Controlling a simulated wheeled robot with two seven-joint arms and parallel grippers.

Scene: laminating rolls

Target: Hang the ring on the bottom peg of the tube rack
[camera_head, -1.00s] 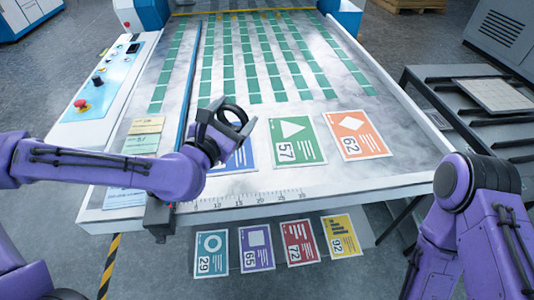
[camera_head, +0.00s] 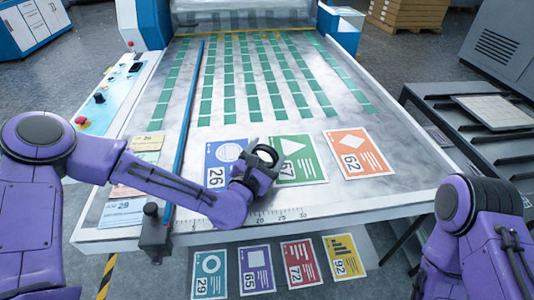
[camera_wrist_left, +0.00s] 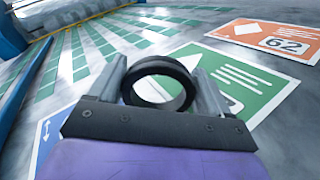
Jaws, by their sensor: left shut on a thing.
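A black ring (camera_head: 266,147) is held in my left gripper (camera_head: 260,168), above the near part of the machine bed, by the blue card 26 and green card 57. In the left wrist view the ring (camera_wrist_left: 158,61) stands between the two grey fingers of my left gripper (camera_wrist_left: 160,85), its opening facing the camera. The fingers are shut on the ring's sides. No tube rack or bottom peg can be made out in either view. My right arm shows at the lower right of the head view, but its gripper is out of frame.
The machine bed (camera_head: 330,195) carries green strips (camera_head: 229,104) and an orange card 62 (camera_head: 357,154). A blue rail (camera_head: 188,135) runs along its left side. A dark slatted table (camera_head: 470,105) stands at the right.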

